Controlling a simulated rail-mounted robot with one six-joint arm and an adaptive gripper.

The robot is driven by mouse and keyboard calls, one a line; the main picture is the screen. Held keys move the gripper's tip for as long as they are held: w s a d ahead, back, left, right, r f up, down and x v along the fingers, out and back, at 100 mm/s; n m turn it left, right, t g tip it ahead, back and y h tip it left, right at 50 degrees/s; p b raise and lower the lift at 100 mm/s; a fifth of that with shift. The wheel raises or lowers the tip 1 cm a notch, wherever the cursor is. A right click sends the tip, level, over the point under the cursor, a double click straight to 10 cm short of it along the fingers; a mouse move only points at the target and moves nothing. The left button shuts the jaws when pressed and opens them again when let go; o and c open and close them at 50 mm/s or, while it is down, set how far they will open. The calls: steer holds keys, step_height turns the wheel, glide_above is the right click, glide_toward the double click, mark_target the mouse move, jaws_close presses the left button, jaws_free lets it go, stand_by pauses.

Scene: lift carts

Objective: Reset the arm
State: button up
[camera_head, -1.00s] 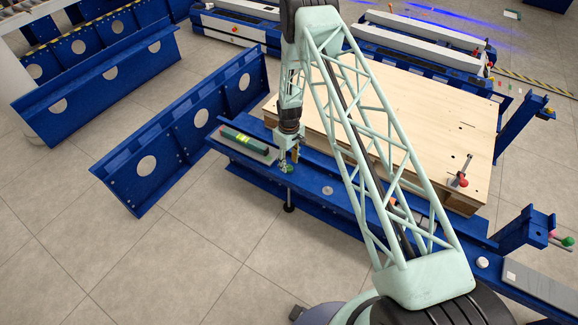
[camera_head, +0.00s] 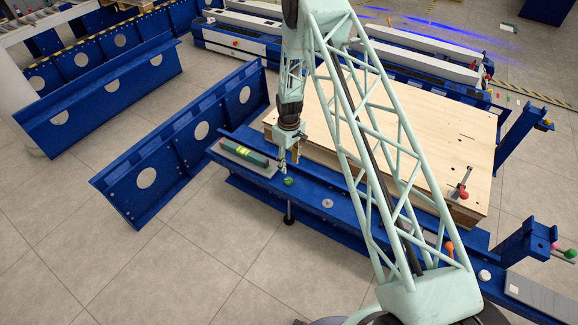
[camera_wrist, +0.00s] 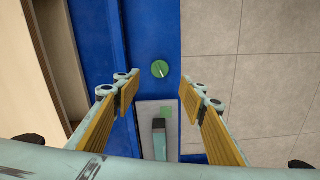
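My gripper (camera_head: 289,164) is above the near blue beam (camera_head: 350,220), beside a green knob-like piece (camera_head: 288,182). In the wrist view my gripper (camera_wrist: 160,95) is open, its two yellow-padded fingers well apart with nothing held between them. The green piece (camera_wrist: 160,69) lies on the blue beam beyond the fingertips, apart from both. A teal level (camera_head: 245,152) with a yellow-green window lies on a grey plate (camera_head: 228,156) at the beam's left end. Part of the level (camera_wrist: 159,140) shows low between the fingers.
A wooden panel (camera_head: 400,130) with a red-handled clamp (camera_head: 463,187) is just behind the beam. A perforated blue side frame (camera_head: 180,145) stands to the left. An orange-handled item (camera_head: 449,248) is partly behind my arm. Open tiled floor (camera_head: 150,270) lies at front left.

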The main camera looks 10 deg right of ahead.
steer(key=shift+r, duration=0.15)
stand_by(0.5)
steer(key=s+r+m+t, duration=0.1)
steer(key=s+r, duration=0.2)
steer(key=r, duration=1.6)
steer(key=s+r+m, duration=0.1)
steer(key=s+r, duration=0.2)
steer(key=r, duration=1.6)
steer(key=s+r+m, duration=0.1)
steer(key=s+r, duration=0.8)
steer(key=r, duration=0.4)
steer(key=s+r+m+t, duration=0.2)
steer(key=s+r, duration=1.2)
steer(key=s, duration=0.5)
steer(key=s+r+m+t, duration=0.1)
steer(key=s+r, duration=0.2)
steer(key=s, duration=2.1)
steer(key=shift+s+r+m, duration=0.15)
steer(key=shift+m, duration=0.25)
steer(key=shift+w, duration=0.2)
